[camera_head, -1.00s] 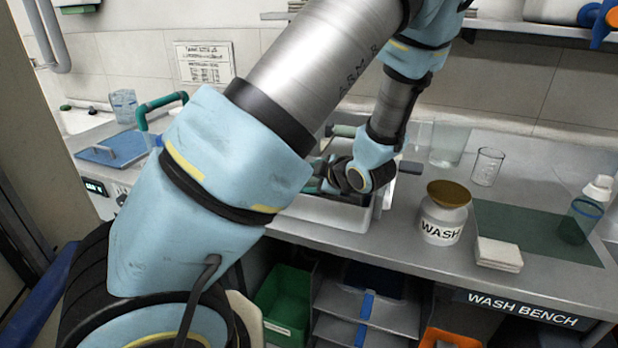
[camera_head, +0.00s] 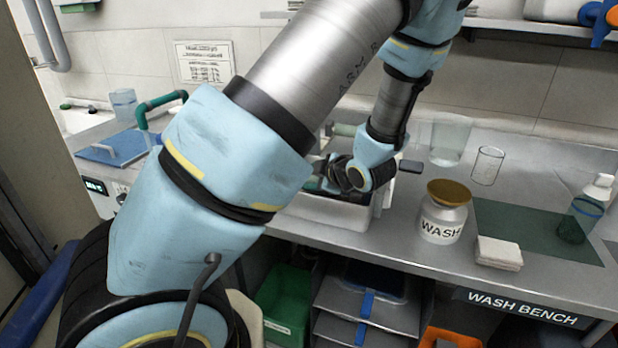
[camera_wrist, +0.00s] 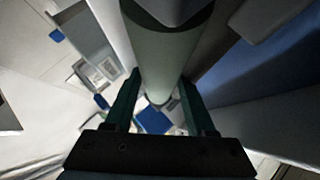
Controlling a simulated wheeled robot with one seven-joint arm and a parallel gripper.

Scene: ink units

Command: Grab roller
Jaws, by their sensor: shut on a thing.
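The roller (camera_wrist: 160,55) is a grey-green cylinder with a dark end, seen in the wrist view between the two dark green fingers of my gripper (camera_wrist: 160,78). My gripper is shut on it. In the head view my gripper (camera_head: 330,178) is low over the pale open-topped unit (camera_head: 325,208) on the bench, mostly hidden by my arm. A short pale green bar (camera_head: 344,130) shows behind my wrist there; I cannot tell whether it is the held roller. The unit's inside is largely hidden.
A WASH jar (camera_head: 442,228) with a brown lid stands right of the unit, beside a stack of white pads (camera_head: 499,253) and a dark green mat (camera_head: 530,225). Glass beakers (camera_head: 487,166) stand behind. A blue lid (camera_head: 112,149) lies at left.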

